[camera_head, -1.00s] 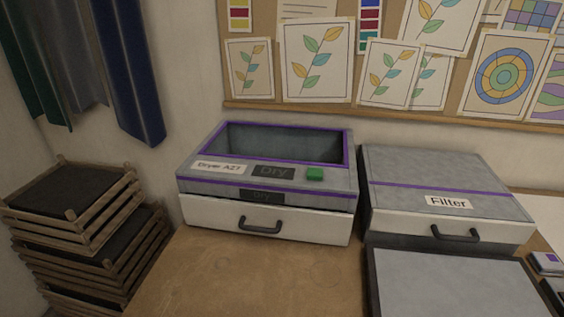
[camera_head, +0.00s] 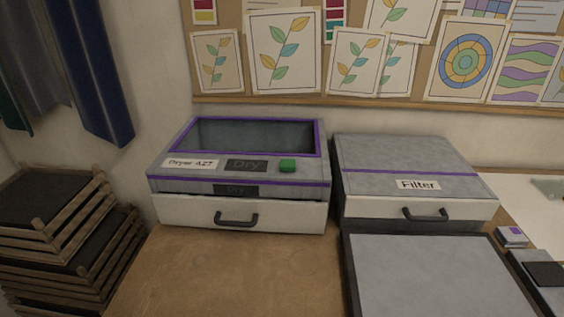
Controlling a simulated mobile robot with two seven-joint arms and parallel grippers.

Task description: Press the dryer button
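The dryer (camera_head: 300,171) is a grey box with purple trim and an open recessed top, standing on the wooden table. A white label (camera_head: 190,163) on the left names the dryer. Its white front drawer (camera_head: 180,213) with a dark handle looks shut. Neither of my grippers is in view.
A grey box labelled "Filter" (camera_head: 400,155) stands right of the dryer, with a flat grey tray (camera_head: 430,275) in front. Stacked wooden racks (camera_head: 60,235) stand at the left. The wooden tabletop (camera_head: 220,275) before the dryer is clear.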

